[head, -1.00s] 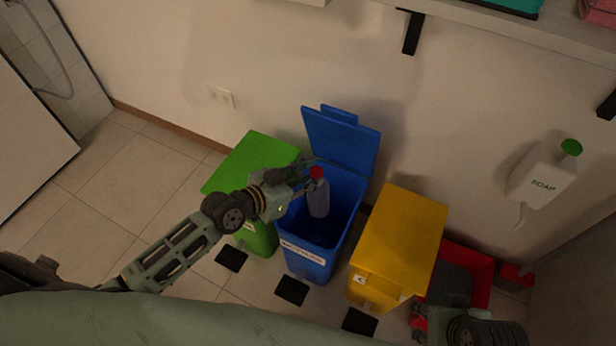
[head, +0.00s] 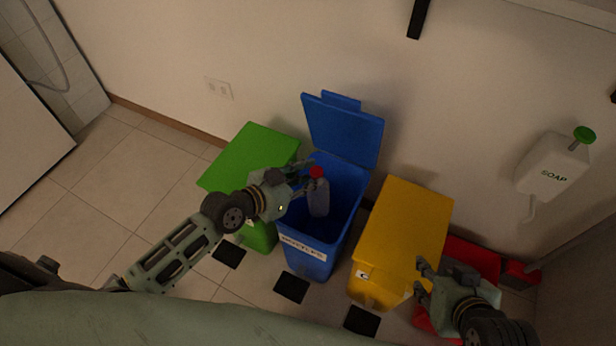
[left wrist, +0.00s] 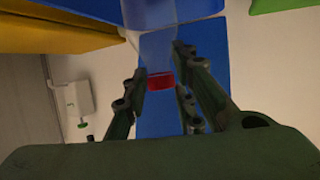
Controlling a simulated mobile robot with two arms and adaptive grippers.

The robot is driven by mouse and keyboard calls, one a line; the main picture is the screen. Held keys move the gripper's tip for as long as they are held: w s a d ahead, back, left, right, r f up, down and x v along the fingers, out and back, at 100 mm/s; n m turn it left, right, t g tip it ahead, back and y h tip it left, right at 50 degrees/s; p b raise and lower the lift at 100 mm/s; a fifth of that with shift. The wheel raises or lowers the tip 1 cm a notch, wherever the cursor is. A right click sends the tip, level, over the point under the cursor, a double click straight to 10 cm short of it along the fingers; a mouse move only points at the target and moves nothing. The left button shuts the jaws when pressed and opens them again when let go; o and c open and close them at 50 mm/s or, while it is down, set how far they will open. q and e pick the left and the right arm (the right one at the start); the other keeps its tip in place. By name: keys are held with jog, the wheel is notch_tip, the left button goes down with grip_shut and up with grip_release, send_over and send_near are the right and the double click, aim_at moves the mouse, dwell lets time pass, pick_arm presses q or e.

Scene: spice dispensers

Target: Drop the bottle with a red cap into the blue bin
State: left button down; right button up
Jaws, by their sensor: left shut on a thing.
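The bottle, clear with a red cap (head: 319,198), hangs upright over the opening of the blue bin (head: 309,247). The bin's lid (head: 343,129) stands open against the wall. My left gripper (head: 309,181) is shut on the bottle near its cap. In the left wrist view, the red cap (left wrist: 160,80) shows between the fingers (left wrist: 160,88), with the see-through body beyond it and blue behind. The bottle's lower end is over the bin's inside; whether it touches anything cannot be told. My right gripper (head: 423,280) is empty, fingers apart, by the yellow bin.
A closed green bin (head: 252,158) stands left of the blue bin and a closed yellow bin (head: 403,231) right of it. A red bin (head: 472,257) is partly behind my right arm. A soap dispenser (head: 552,168) hangs on the wall. Floor at left is clear.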

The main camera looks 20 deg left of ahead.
pick_arm(q)
jog(key=c, duration=1.4)
grip_release()
jog(key=shift+o, duration=0.2)
jog(key=v, duration=1.2)
jog(key=shift+f, duration=0.1)
